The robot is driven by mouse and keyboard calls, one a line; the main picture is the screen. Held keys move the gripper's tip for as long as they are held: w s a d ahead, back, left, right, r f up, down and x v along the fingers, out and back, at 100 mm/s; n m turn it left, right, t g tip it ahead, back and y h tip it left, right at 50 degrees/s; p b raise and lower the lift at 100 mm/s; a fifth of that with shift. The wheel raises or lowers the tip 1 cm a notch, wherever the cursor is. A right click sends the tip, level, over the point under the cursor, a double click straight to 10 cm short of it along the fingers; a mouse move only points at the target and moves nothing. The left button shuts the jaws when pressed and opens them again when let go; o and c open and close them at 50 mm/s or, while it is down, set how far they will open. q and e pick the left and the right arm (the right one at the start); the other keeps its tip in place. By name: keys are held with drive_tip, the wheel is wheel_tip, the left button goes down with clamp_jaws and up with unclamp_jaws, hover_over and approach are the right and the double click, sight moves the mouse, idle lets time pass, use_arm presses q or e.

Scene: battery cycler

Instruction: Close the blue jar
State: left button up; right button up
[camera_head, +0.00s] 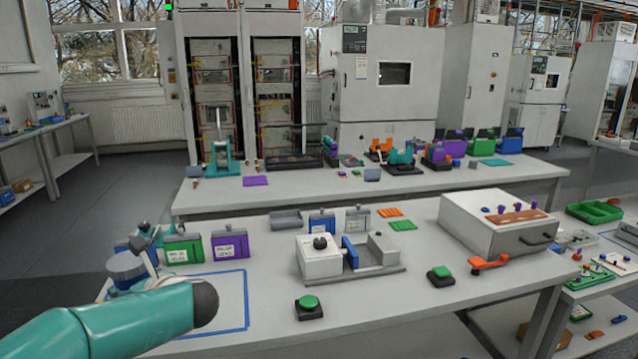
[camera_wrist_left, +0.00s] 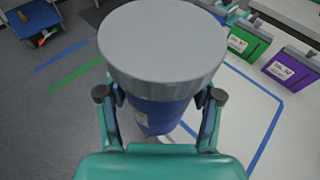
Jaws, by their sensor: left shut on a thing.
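The blue jar (camera_wrist_left: 156,113) stands between the fingers of my left gripper (camera_wrist_left: 160,108) in the left wrist view, its body partly behind the grey lid. The wide grey lid (camera_wrist_left: 162,42) covers the jar's top; whether it is screwed tight I cannot tell. In the head view the lid (camera_head: 125,263) shows at the left end of the table, with my left gripper (camera_head: 146,264) shut around the jar. My teal arm hides part of it there. Whether the jar's base touches the table is hidden. My right gripper is not in view.
A blue taped outline (camera_head: 247,300) marks the tabletop there. Green (camera_head: 183,250) and purple (camera_head: 230,245) labelled containers stand just behind it. A grey fixture (camera_head: 345,262) and a black-based green button (camera_head: 309,305) are to the right. The table's left edge is near.

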use_arm(q)
drive_tip(key=s+d+f, duration=0.8)
drive_tip(key=f, duration=0.4)
drive_tip(key=s+d+f+m+t, duration=0.1)
drive_tip(key=s+d+f, duration=0.7)
drive_tip(key=f, duration=0.4)
drive_tip(key=shift+s+d+h, duration=0.15)
drive_tip(key=shift+d+h, duration=0.15)
drive_tip(key=shift+h, duration=0.1)
drive_tip(key=w+d+r+m+t+h, duration=0.1)
drive_tip(key=w+d+m+t+h, duration=0.1)
drive_tip(key=d+m+h, duration=0.4)
drive_tip(key=w+d+r+m+t+h, duration=0.1)
drive_tip(key=d+m+h, duration=0.5)
drive_tip(key=d, duration=0.6)
drive_tip(key=shift+w+m+t+h, duration=0.4)
drive_tip(key=shift+w+t+h, duration=0.05)
drive_tip(key=shift+t+h, duration=0.7)
clamp_jaws()
